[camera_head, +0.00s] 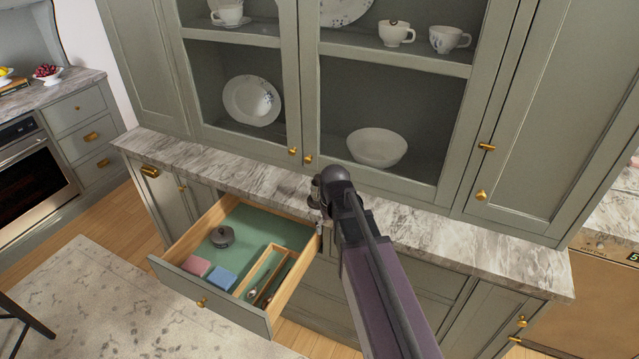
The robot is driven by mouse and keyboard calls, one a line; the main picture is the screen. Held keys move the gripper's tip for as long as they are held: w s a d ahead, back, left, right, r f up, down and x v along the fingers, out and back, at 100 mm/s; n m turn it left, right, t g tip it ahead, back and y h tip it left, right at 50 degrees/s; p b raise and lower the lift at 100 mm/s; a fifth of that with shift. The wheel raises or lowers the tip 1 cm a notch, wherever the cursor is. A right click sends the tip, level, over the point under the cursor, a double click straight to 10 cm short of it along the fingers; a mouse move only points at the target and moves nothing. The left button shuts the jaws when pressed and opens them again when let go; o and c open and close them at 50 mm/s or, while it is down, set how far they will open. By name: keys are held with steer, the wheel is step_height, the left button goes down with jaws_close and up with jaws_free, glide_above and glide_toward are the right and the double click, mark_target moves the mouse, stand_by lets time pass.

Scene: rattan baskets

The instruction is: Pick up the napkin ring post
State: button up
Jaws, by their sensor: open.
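An open drawer (212,297) with a green lining sticks out below the marble counter. A dark grey round piece with a small raised centre (222,237) lies on the lining at the drawer's left; it may be the napkin ring post, but I cannot tell for sure. My gripper (317,193) is at the end of my arm, over the counter edge just right of the drawer's back corner. It is apart from the round piece, small and partly hidden by my wrist. It is open, and I see nothing held in it.
The drawer also holds a pink block (198,266), a blue block (222,279) and a wooden tray (248,277) with utensils. A glass-front cabinet with a white bowl (377,147) and a plate (251,101) rises behind the counter (480,250). The counter is mostly clear.

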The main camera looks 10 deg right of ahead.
step_height(320, 180, up, 16)
steer(key=n+t+p, duration=0.1)
steer(key=n+p, duration=0.1)
steer(key=p, duration=1.3)
glide_above(318, 178)
steer(key=shift+s+d+b, duration=0.3)
steer(key=shift+s+d, duration=0.1)
steer(key=shift+d, duration=0.05)
steer(key=f+b, duration=0.5)
steer(key=w+f+b, duration=0.1)
steer(key=f+b, duration=0.2)
steer(key=shift+w+a+f, duration=0.1)
steer(key=shift+a+f, duration=0.05)
steer(key=shift+f, duration=0.05)
steer(key=shift+f+b, duration=0.15)
steer(key=shift+b, duration=0.25)
steer(key=shift+w+a+f+b, duration=0.1)
steer(key=shift+w+f+b, duration=0.05)
steer(key=shift+f+b, duration=1.1)
steer(key=shift+w+a+f+b, duration=0.1)
steer(key=shift+f+b, duration=1.1)
steer(key=shift+s+r, duration=0.15)
steer(key=shift+s, duration=0.05)
jaws_close()
